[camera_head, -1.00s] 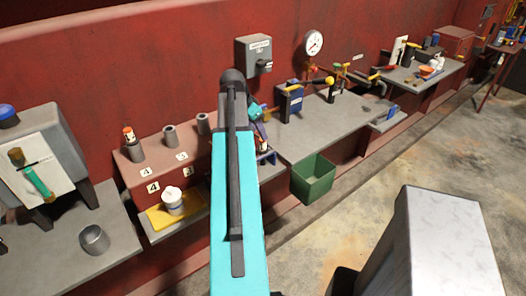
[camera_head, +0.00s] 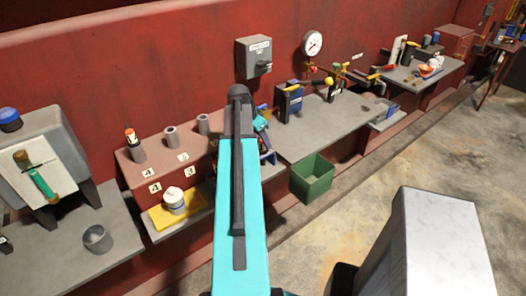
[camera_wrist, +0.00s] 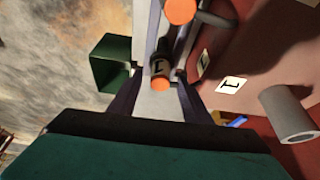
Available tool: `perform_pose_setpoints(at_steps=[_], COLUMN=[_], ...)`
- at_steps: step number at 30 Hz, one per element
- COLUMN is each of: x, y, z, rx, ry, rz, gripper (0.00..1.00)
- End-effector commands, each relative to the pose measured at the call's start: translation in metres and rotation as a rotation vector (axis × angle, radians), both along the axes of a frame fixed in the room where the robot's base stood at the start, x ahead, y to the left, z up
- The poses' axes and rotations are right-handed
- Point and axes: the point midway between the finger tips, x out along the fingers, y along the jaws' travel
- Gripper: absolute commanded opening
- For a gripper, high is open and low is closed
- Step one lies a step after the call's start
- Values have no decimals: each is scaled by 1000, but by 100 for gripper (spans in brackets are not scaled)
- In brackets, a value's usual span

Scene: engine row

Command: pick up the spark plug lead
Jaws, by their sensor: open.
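In the head view my arm hides most of the gripper and this lead. A similar orange-tipped lead (camera_head: 131,137) stands at the left of the red ledge.
Grey tubes (camera_head: 171,137) stand on the red ledge (camera_head: 150,165), with number labels on its front. A white tub (camera_head: 174,198) sits on a yellow cloth (camera_head: 160,220) below. A green bin (camera_head: 312,177) stands at right. A grey bench (camera_head: 335,115) carries valves and tools.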

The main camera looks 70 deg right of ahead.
Motion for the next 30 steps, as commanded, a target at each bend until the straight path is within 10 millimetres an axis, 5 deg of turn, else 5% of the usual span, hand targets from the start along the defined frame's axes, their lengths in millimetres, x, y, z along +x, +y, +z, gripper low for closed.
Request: perform_pose_setpoints(at_steps=[11,19,30], x=[0,0,0], y=[0,0,-1], z=[0,0,3], rx=[0,0,-1], ry=[0,0,0], rz=[0,0,-1], gripper=[42,0,0])
